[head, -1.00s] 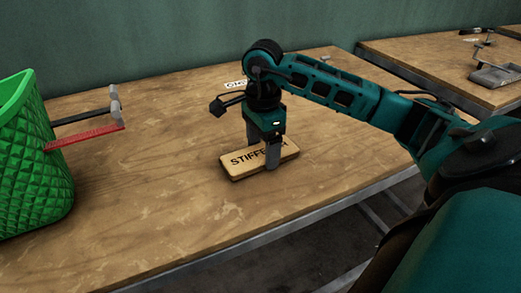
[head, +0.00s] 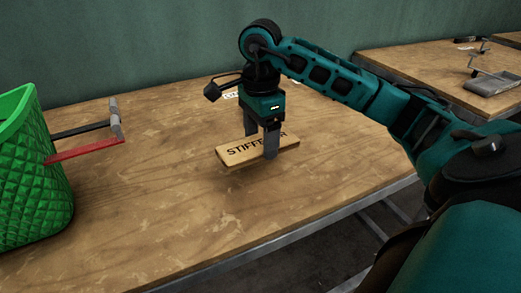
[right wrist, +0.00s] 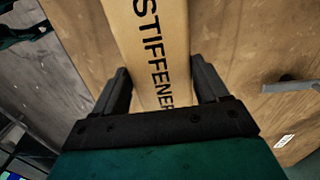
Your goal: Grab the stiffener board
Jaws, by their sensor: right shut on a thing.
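The stiffener board (head: 232,153) is a tan wooden block with dark lettering, in the middle of the head view. My right gripper (head: 259,147) is shut on it, with one finger on each long side. The board is held a little above the table, with a shadow beneath it. In the right wrist view the board (right wrist: 158,50) runs lengthwise between the fingers of my right gripper (right wrist: 163,92), its lettering reading "STIFFENER". One finger hides part of the lettering in the head view. My left gripper is not in view.
A green basket (head: 30,180) stands on the wooden table (head: 150,230) at the left, with a red bar and a dark bar sticking out from it. A second table (head: 420,65) with a grey metal device (head: 492,83) is at the back right. The table front is clear.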

